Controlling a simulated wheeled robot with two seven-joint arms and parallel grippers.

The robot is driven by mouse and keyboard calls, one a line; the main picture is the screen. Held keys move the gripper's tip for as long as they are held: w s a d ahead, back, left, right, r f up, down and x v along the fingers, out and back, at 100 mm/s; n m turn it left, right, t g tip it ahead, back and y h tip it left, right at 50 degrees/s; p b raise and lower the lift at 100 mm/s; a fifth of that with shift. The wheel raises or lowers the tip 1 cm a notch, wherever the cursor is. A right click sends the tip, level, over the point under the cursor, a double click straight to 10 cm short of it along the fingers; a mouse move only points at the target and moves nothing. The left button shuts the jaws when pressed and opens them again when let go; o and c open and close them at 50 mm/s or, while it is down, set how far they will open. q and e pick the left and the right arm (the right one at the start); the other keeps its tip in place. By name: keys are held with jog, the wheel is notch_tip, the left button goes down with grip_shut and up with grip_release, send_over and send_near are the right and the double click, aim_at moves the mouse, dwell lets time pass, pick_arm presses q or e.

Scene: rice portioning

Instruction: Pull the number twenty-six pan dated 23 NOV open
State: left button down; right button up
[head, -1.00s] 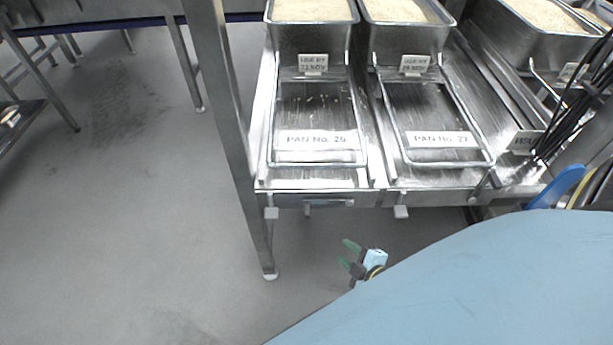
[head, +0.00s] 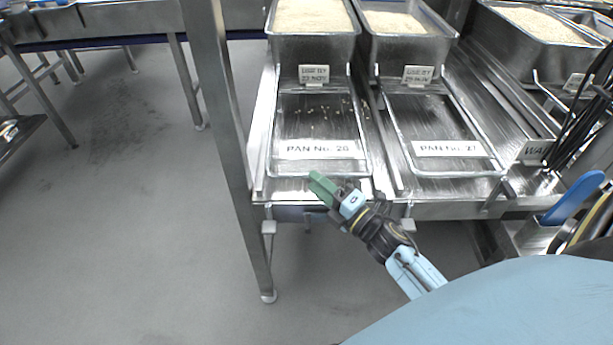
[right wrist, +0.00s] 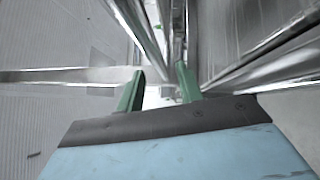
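The number 26 pan (head: 315,48) is a steel pan of rice at the top centre of the head view. Its small tag (head: 314,74) appears to read USE BY 23 NOV. In front of it is a wire-framed tray (head: 318,112) with the label PAN No. 26 (head: 317,149) and a few grains. My right gripper (head: 322,189) is at the tray's front edge, just below the label. In the right wrist view its green fingers (right wrist: 158,88) are apart, with metal bars beyond them. I cannot tell whether they touch the frame. My left gripper is not in view.
The PAN No. 27 tray (head: 440,120) and its rice pan (head: 408,45) stand to the right. A table leg (head: 233,170) stands to the left of the pan 26 tray. Black cables (head: 582,115) and a blue-handled tool (head: 575,198) are at the right. The floor at left is clear.

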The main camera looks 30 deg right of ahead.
aim_at(306, 175)
jog(key=shift+x, duration=2.1)
jog(key=shift+c, duration=0.5)
grip_shut()
